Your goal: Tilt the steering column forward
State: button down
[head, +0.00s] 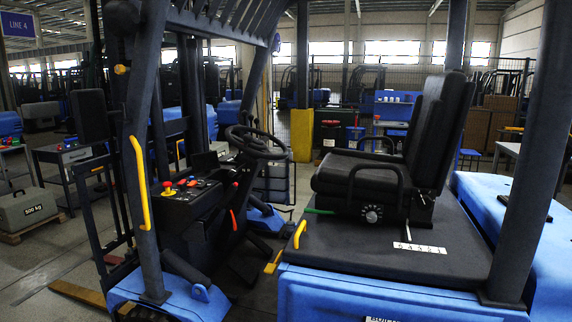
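A blue and black forklift fills the middle of the head view. Its black steering wheel (256,142) sits left of the seat on a dark steering column (243,180), which rises beside the console. The column's lower part is hard to make out against other dark parts. A red lever (234,219) shows low on the console side near the column; I cannot tell what it works. My gripper is not in view.
A console (190,200) with red and yellow knobs stands left of the wheel. A black seat (375,175) stands right. Dark posts (530,160) and yellow grab handles (141,183) frame the cab opening.

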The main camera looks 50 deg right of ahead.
aim_at(245, 178)
jog(key=i, duration=0.95)
jog(key=u, duration=0.05)
